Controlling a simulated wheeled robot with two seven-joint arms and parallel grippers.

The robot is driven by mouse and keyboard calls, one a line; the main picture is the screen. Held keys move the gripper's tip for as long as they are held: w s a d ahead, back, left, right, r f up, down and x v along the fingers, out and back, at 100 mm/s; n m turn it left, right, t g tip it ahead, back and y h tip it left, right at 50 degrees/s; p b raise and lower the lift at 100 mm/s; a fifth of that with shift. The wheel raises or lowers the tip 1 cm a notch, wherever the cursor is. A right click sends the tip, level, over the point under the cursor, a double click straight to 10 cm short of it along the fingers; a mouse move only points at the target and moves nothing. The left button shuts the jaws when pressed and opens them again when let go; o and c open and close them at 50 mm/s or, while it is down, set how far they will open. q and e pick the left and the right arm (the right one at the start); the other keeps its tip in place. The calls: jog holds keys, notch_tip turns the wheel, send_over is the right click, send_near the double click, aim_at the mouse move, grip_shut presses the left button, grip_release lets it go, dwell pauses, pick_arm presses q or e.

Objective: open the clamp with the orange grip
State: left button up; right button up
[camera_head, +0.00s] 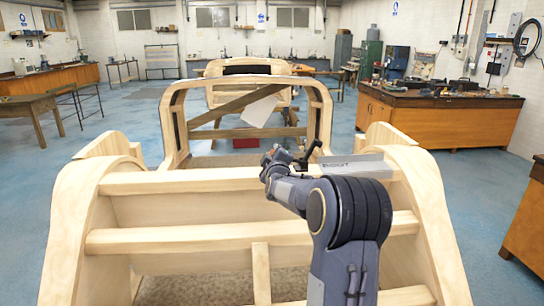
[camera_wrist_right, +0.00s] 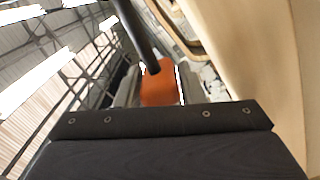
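A dark clamp (camera_head: 309,156) stands at the wooden frame's cross rail, beside a grey metal plate; its orange grip is not visible in the head view. In the right wrist view the orange grip (camera_wrist_right: 158,88) sits between the two grey fingers of my right gripper (camera_wrist_right: 158,95). A dark bar (camera_wrist_right: 134,28) runs upward from near the grip. In the head view my right gripper (camera_head: 275,165) is just left of the clamp, over the rail. I cannot tell whether the fingers press on the grip. My left gripper is not in view.
The pale wooden bodyframe (camera_head: 180,181) surrounds the clamp, with curved sides left and right. The grey metal plate (camera_head: 355,166) lies on the rail's right part. Another bodyframe (camera_head: 245,68) stands behind. A workbench (camera_head: 440,113) is at the right; blue floor lies clear between.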

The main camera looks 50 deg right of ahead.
jog(key=shift+o, duration=1.4)
jog(key=shift+s+d, duration=0.1)
jog(key=shift+d, duration=0.1)
jog(key=shift+a, duration=0.2)
jog(key=b+v, duration=0.1)
jog(key=v, duration=0.6)
jog(key=shift+s+a, duration=0.2)
jog(key=shift+s, duration=0.05)
